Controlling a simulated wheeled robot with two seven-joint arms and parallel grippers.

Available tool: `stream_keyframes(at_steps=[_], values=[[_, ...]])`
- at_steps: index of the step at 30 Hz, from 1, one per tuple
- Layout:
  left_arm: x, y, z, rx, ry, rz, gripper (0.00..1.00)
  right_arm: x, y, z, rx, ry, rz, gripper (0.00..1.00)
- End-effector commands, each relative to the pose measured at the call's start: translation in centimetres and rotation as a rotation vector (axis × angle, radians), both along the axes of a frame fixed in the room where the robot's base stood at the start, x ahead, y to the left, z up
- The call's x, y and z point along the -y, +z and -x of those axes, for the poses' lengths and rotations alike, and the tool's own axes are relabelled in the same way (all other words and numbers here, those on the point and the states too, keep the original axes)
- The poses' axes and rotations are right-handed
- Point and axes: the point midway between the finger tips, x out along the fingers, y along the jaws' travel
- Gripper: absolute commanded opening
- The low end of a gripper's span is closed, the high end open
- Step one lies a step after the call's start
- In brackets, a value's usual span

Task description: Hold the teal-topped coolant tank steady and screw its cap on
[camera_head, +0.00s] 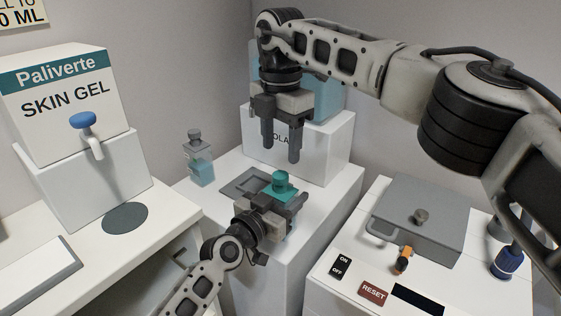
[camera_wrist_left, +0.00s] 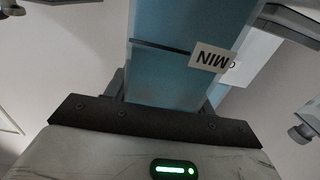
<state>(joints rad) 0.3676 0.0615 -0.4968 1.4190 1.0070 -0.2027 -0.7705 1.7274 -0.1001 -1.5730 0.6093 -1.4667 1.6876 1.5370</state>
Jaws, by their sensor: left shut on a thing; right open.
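The coolant tank has a teal top (camera_head: 268,192) and stands on the white pedestal. A teal cap (camera_head: 282,180) sits on top of it; I cannot tell how tightly it is seated. My left gripper (camera_head: 275,205) is shut on the tank and hides most of its body. The left wrist view shows the tank's clear wall with blue liquid (camera_wrist_left: 170,75) and a MIN label (camera_wrist_left: 213,58) between the fingers. My right gripper (camera_head: 281,148) is open and empty, fingers pointing down, above and apart from the cap.
A grey-topped bottle (camera_head: 199,160) stands at the pedestal's back left. A white dispenser box (camera_head: 330,143) stands behind my right gripper. A grey lidded box (camera_head: 425,215) is on the right-hand console. A skin gel dispenser (camera_head: 65,105) stands at left.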

Motion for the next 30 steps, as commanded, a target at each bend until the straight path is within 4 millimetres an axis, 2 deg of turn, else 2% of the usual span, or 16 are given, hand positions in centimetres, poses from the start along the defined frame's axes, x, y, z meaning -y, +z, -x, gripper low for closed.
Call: stream_keyframes(at_steps=[3,9,13,21,22,24,25,30], values=[[0.0,0.0,0.0,-0.001,0.000,-0.001,0.00,-0.1,2.7,0.0,0.004,-0.001,-0.001,0.54],[0.0,0.0,0.0,-0.001,0.000,-0.001,0.00,-0.1,5.3,0.0,0.001,-0.001,0.000,0.54],[0.0,0.0,0.0,-0.001,0.000,-0.001,0.00,0.0,6.0,0.1,0.000,0.001,0.000,0.54],[0.0,0.0,0.0,-0.001,0.000,-0.001,0.00,0.0,6.0,0.1,-0.001,0.001,0.000,0.54],[0.0,0.0,0.0,-0.001,0.000,-0.001,0.57,0.0,6.0,0.1,-0.001,0.001,0.000,0.54],[0.0,0.0,0.0,-0.001,0.000,-0.001,0.77,0.0,6.0,0.1,-0.001,0.001,0.000,0.54],[0.0,0.0,0.0,-0.001,0.000,-0.001,0.80,0.0,6.0,0.1,-0.001,0.001,0.000,0.54],[0.0,0.0,0.0,0.000,0.000,0.000,0.80,0.0,6.0,0.0,-0.001,0.001,0.000,0.54]])
